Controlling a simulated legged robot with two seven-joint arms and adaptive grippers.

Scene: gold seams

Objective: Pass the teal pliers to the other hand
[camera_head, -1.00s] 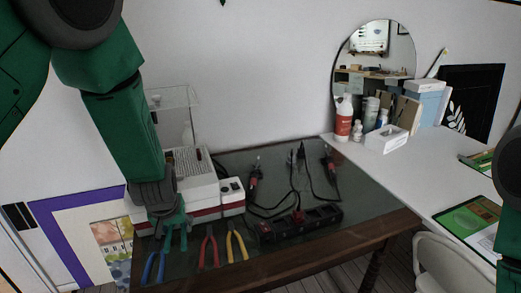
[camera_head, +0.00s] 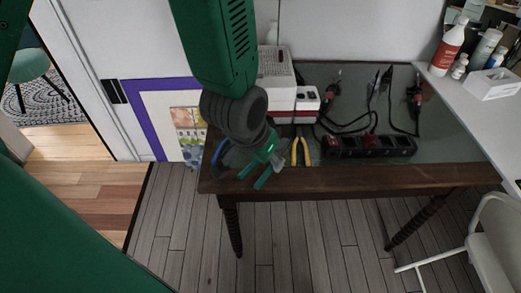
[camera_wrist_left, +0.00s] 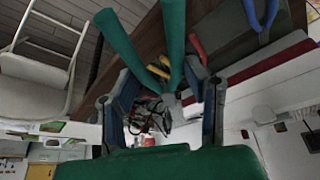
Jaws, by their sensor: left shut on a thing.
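The teal pliers (camera_head: 265,178) are held by my left gripper (camera_head: 262,160) at the table's front edge, handles pointing out and down in the head view. In the left wrist view the two long teal handles (camera_wrist_left: 174,40) stretch away between the shut-in fingers of my left gripper (camera_wrist_left: 165,108). My right gripper is in neither view.
Yellow pliers (camera_head: 301,152) lie on the dark table (camera_head: 350,180), with blue pliers (camera_wrist_left: 262,14) and red pliers (camera_wrist_left: 197,47) in the left wrist view. A black power strip (camera_head: 370,146), a white device (camera_head: 306,103) and a white chair (camera_head: 485,240) are nearby. Floor in front is clear.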

